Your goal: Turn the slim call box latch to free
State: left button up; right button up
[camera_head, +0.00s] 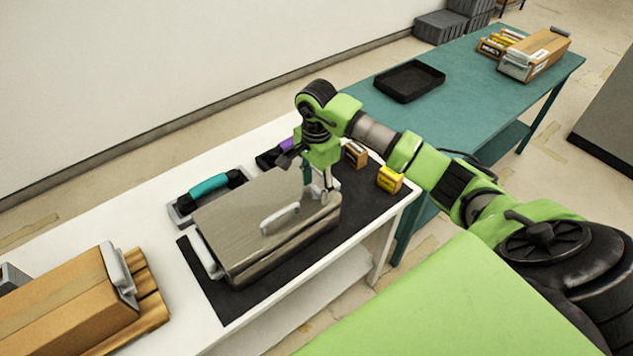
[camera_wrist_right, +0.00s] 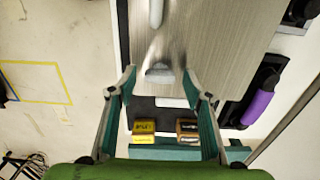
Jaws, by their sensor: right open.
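A flat grey-brown box with a wood-like grain (camera_head: 255,215), seemingly the slim call box, lies on a black mat (camera_head: 215,295) on the white table. A pale handle (camera_head: 280,218) is on its top; the wrist view shows the box too (camera_wrist_right: 205,45). A small pale metal part, perhaps the latch (camera_wrist_right: 159,72), is at the box's near end in the wrist view. My right gripper (camera_head: 325,188) points down at the box's right end. In the wrist view its open fingers (camera_wrist_right: 160,88) stand on either side of that part. The latch's setting cannot be told.
A teal-handled tool (camera_head: 208,185) and a purple-handled item (camera_wrist_right: 257,105) lie behind the box. Two small boxes, yellow (camera_head: 390,180) and brown (camera_head: 355,154), stand right of it. A cardboard box (camera_head: 70,300) is at left. A teal table (camera_head: 455,95) stands beyond.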

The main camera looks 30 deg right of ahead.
jog(key=shift+c, duration=0.7)
jog(key=c, duration=1)
pick_arm(q)
jog(key=shift+s, duration=0.65)
